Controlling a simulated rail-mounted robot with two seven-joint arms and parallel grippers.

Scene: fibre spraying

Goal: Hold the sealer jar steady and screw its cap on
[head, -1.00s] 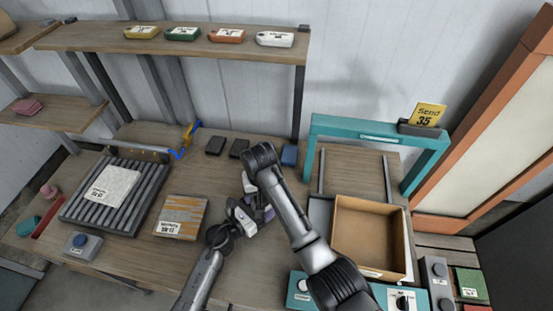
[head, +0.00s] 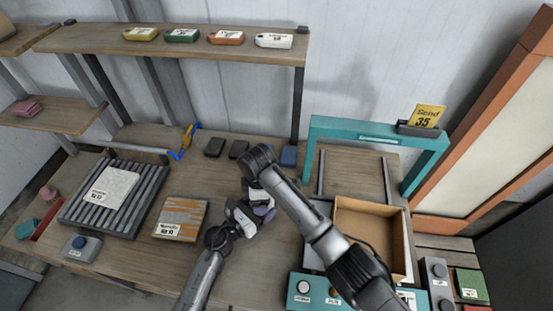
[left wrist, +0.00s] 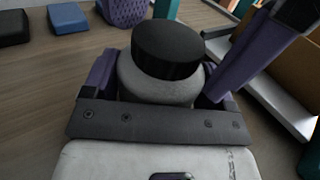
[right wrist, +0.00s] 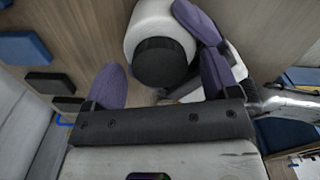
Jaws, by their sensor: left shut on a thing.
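The sealer jar (left wrist: 150,88) is a pale, rounded jar with a dark cap (left wrist: 168,48) on its top; I cannot tell how tightly the cap is seated. My left gripper (left wrist: 160,78) is shut on the jar body, a purple finger on each side. In the right wrist view the jar (right wrist: 150,22) and cap (right wrist: 161,63) show from above. My right gripper (right wrist: 160,68) is open, with its purple fingers apart on either side of the cap. In the head view the arms largely hide the jar, between the left gripper (head: 245,216) and right gripper (head: 256,193).
A striped block (head: 181,218) and a ribbed rack (head: 78,210) lie left. Small dark blocks (head: 215,147) and a blue one (head: 289,156) line the back.

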